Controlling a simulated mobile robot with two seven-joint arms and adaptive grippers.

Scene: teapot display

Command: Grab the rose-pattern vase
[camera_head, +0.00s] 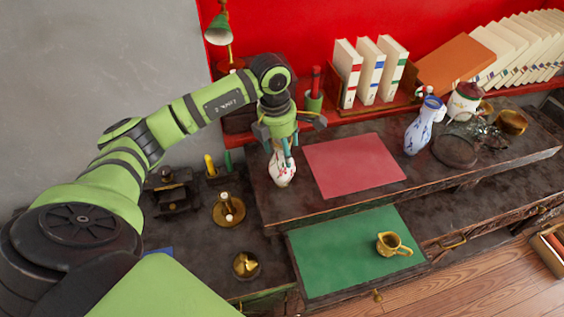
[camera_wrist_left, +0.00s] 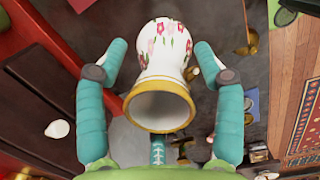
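The rose-pattern vase (camera_head: 282,174) stands upright on the dark wooden desk, left of the red mat. It is white with pink and red flowers; the gripper partly hides its top in the head view. In the left wrist view, the vase (camera_wrist_left: 165,42) shows its flowered body and wide gold-rimmed mouth. My left gripper (camera_head: 284,150) reaches down over the vase. Its teal fingers (camera_wrist_left: 162,55) are spread on either side of the vase, with small gaps visible. My right gripper is not in view.
A red mat (camera_head: 355,165) lies right of the vase. A blue-and-white vase (camera_head: 420,130) and a dark glass dish (camera_head: 455,152) stand farther right. Books (camera_head: 368,72) line the back shelf. Brass pieces (camera_head: 229,209) stand at lower left. A gold jug (camera_head: 390,245) sits on a green mat (camera_head: 335,255).

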